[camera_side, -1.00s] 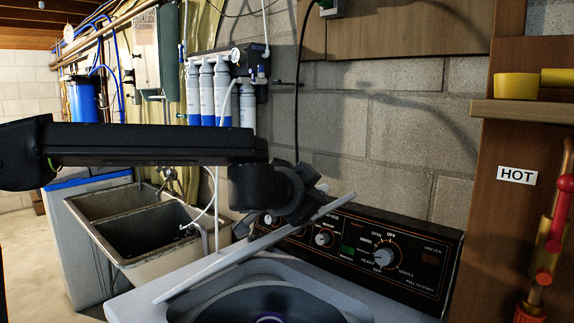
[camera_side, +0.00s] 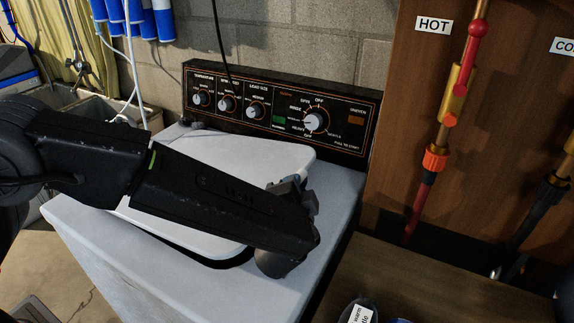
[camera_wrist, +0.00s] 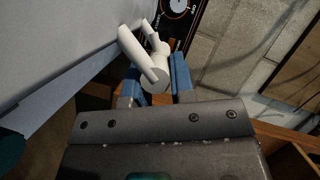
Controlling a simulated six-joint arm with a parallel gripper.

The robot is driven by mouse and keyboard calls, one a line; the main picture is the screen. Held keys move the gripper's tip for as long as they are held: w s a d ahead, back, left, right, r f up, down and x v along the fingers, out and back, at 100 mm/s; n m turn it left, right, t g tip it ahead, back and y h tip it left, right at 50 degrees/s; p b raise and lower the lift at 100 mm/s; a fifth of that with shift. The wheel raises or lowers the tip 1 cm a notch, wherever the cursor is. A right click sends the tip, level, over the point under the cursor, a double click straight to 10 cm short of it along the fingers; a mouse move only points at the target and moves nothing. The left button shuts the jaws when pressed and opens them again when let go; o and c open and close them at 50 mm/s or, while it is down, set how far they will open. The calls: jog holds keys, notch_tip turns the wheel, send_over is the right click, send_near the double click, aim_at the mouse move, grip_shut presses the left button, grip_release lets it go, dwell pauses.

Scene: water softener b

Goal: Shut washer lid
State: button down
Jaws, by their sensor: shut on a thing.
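The washer lid (camera_side: 220,150) is a pale panel lying low and nearly flat over the top of the grey washer (camera_side: 165,270). A dark strip of the opening shows along its near edge, and my arm hides much of the lid. My gripper (camera_side: 296,193) is beside the lid's right edge in the side view. In the wrist view, the blue fingers of my gripper (camera_wrist: 156,78) are on either side of a pale, rounded part (camera_wrist: 154,76) with rod-like pieces. I cannot tell whether this part belongs to the lid.
The control panel (camera_side: 280,110) with its dials stands along the washer's back edge. Red and brass pipes (camera_side: 455,95) run down a wooden board at right. A wooden surface (camera_side: 440,285) is at lower right. A sink (camera_side: 85,115) is behind at left.

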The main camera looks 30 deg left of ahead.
jog(key=shift+a+f, duration=0.15)
jog(key=shift+f, duration=0.45)
jog(key=c, duration=1.4)
grip_release()
jog(key=o, duration=0.4)
jog(key=shift+r, duration=0.1)
jog(key=v, duration=1.3)
jog(key=shift+s+d, duration=0.35)
jog(key=shift+c, duration=0.2)
